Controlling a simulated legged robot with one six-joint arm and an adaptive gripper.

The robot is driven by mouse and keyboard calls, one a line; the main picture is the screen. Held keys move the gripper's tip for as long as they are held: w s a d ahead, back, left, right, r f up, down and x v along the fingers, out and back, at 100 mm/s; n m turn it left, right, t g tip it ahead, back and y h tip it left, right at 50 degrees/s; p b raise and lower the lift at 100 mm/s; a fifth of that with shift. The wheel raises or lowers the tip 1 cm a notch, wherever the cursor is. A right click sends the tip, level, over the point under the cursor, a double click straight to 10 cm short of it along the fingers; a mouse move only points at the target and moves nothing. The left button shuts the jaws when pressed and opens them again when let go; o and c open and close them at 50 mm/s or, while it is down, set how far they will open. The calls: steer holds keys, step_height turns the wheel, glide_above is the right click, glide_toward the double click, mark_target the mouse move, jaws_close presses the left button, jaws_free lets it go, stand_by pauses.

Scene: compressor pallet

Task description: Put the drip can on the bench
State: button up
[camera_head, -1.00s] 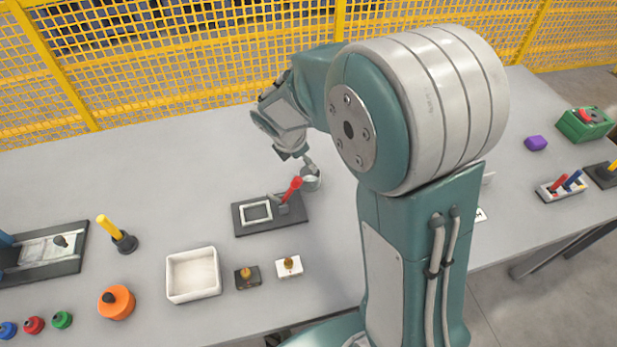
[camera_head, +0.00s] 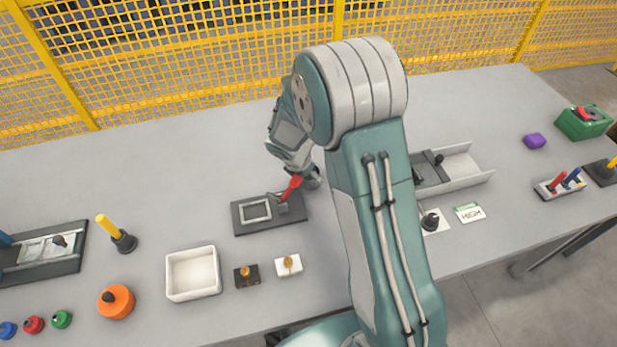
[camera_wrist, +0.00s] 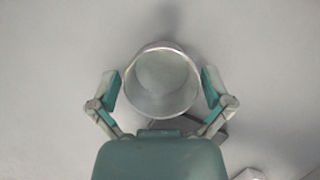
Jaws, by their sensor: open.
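The drip can (camera_wrist: 160,82) is a round grey metal can with an open top, seen from above in the wrist view. In the head view the can (camera_head: 314,181) stands on the grey bench (camera_head: 130,170), just behind the dark plate, partly hidden by my arm. My gripper (camera_wrist: 161,88) is open, with one teal-padded finger on each side of the can. Small gaps show between the pads and the can's wall. In the head view the fingers are mostly hidden behind my wrist.
A dark plate (camera_head: 240,224) with a light frame and a red-handled lever (camera_head: 291,187) is close in front of the can. A white tray (camera_head: 193,297) and two small blocks sit nearer. A grey channel (camera_head: 465,180) lies right. Yellow mesh fencing (camera_head: 200,60) runs behind the bench.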

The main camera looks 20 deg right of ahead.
steer(key=shift+w+d+f, duration=0.1)
steer(key=shift+d+f, duration=0.1)
steer(key=shift+f, duration=0.3)
steer(key=c, duration=1.1)
steer(key=shift+c, duration=0.2)
steer(key=shift+r, duration=0.15)
